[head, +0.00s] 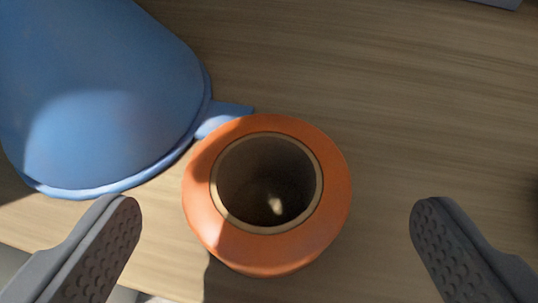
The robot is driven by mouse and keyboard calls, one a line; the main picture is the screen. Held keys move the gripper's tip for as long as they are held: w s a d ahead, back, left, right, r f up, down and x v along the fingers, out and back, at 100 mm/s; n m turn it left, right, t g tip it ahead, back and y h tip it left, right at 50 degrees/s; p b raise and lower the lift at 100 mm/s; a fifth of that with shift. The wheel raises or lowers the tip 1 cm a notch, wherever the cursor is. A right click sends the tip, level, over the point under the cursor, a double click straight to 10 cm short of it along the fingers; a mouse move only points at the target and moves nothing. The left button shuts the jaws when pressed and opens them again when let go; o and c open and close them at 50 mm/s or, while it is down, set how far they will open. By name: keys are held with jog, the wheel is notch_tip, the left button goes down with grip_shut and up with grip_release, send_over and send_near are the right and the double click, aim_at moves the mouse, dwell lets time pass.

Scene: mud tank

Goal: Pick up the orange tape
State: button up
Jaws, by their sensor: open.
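The orange tape (325,218) is a thick orange roll with a tan inner core ring and a dark hole. It lies flat on the wooden surface, near the middle of the head view. My gripper (275,222) is open, with one grey textured finger to the left of the roll and the other to the right. Neither finger touches the roll in this view; the gap on the right looks a little wider. How high the fingers are above the wood I cannot tell.
A blue funnel-like object (110,95) lies at the upper left, its small tab reaching to the roll's upper left edge. The wood (420,110) is clear to the upper right. A grey object (500,2) shows at the top right edge. A dark thing is cut off at the right edge.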

aim_at(265, 223)
jog(key=shift+f+b+x, duration=0.15)
jog(key=shift+b+x, duration=0.1)
jog(key=shift+x, duration=1.1)
jog(key=shift+f+b+x, duration=0.15)
jog(key=shift+b+x, duration=0.05)
jog(key=shift+x, duration=1.15)
jog(key=shift+s+a, duration=0.15)
jog(key=shift+a, duration=0.05)
jog(key=c, duration=1.1)
